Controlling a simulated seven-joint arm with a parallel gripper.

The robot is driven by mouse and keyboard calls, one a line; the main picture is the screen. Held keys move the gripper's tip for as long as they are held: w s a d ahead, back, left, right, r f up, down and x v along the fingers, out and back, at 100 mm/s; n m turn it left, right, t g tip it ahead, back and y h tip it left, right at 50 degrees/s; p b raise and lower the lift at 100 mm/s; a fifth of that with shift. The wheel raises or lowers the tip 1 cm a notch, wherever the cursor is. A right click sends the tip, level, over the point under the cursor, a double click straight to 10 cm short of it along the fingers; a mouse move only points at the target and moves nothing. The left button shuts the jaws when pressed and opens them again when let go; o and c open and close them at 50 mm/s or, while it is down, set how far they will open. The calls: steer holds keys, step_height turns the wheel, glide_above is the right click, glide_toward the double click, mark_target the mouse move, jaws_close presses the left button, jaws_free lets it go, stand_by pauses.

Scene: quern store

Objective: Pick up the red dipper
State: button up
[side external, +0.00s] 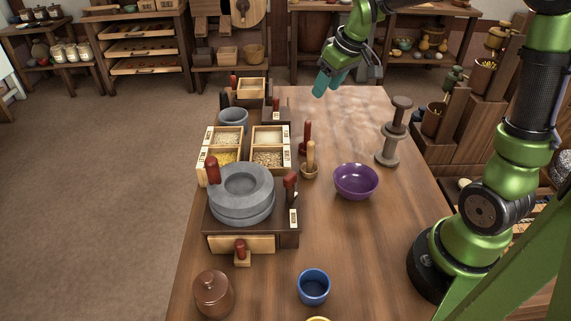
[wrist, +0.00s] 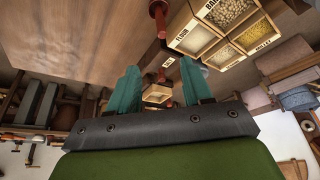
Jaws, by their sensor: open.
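The red dipper (side external: 307,137) stands upright on the table, just right of the divided grain boxes and behind a tan wooden dipper (side external: 311,158). Its lower end is partly hidden by the tan dipper. My gripper (side external: 327,83), with teal fingers, is above the far edge of the table, beyond the red dipper and apart from it. In the wrist view my gripper (wrist: 160,66) shows two spread fingers with nothing held between them. A dark red upright piece (wrist: 158,12) shows at the top there; I cannot tell if it is the dipper.
A grey quern (side external: 243,196) with red handles, grain boxes (side external: 270,137) and a grey cup (side external: 233,118) line the left side. A purple bowl (side external: 356,181) and a grey-brown pestle-like stand (side external: 388,150) are to the right. A blue cup (side external: 313,286) and lidded brown jar (side external: 212,295) are in front.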

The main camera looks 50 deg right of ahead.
mark_target(309, 123)
steer(key=x, duration=1.1)
steer(key=shift+a+f, duration=0.1)
steer(key=shift+f, duration=0.1)
steer(key=x, duration=0.4)
steer(key=shift+s+a+f, duration=0.15)
steer(key=shift+s+a, duration=0.05)
steer(key=shift+s, duration=0.05)
steer(key=shift+w+f, duration=0.3)
steer(key=shift+f, duration=0.3)
jaws_close()
